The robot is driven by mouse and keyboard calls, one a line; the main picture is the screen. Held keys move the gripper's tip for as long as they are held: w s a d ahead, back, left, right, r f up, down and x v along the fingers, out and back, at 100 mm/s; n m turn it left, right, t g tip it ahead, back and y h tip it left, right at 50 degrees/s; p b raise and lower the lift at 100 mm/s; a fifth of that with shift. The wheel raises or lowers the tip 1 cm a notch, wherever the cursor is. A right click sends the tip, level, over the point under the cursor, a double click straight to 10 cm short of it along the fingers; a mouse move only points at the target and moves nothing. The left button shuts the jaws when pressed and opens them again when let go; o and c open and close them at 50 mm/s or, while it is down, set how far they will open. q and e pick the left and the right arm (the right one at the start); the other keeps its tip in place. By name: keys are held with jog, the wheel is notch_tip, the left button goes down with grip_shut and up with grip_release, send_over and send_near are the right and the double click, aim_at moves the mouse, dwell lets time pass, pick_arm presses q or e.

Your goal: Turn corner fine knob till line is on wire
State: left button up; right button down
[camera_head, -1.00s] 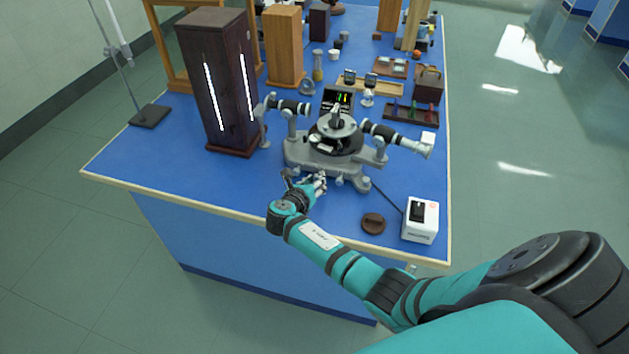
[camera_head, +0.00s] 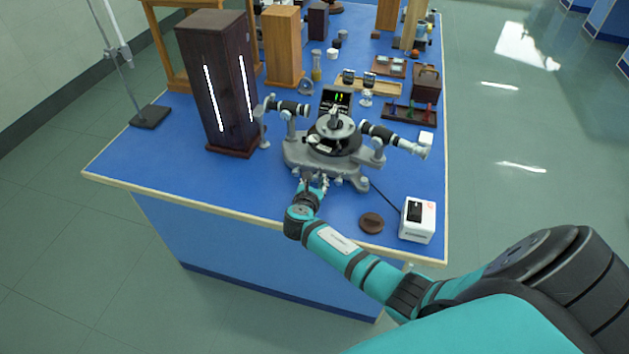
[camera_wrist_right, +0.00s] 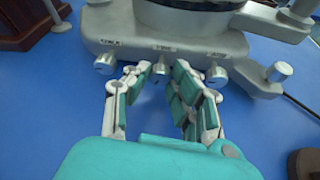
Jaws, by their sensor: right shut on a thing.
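The spectrometer (camera_head: 300,152), a grey instrument with a dark round table and two tubes, stands on the blue bench. Its front edge carries a left knob (camera_wrist_right: 105,64), a middle knob (camera_wrist_right: 161,67) and a right knob (camera_wrist_right: 217,74), each under a small label I cannot read; another knob (camera_wrist_right: 280,71) sits at the right corner. My right gripper (camera_head: 313,184) is at this front edge; in the wrist view its fingers (camera_wrist_right: 162,74) close around the middle knob. A small dark screen (camera_head: 337,100) behind shows thin bright lines, too small to judge against a wire. My left gripper is out of view.
A white box (camera_head: 419,222) with a cable and a brown round cap (camera_head: 371,223) lie to the right of my right gripper. A dark lamp housing (camera_head: 208,85) with bright slits stands at the left.

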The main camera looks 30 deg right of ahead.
dwell(0.3)
jog(key=c, duration=1.1)
grip_release()
jog(key=shift+c, duration=0.2)
jog(key=shift+s+a, duration=0.1)
jog(key=v, duration=1.1)
jog(key=shift+s+a+r, duration=0.15)
jog(key=shift+s+a, duration=0.05)
jog(key=shift+s, duration=0.1)
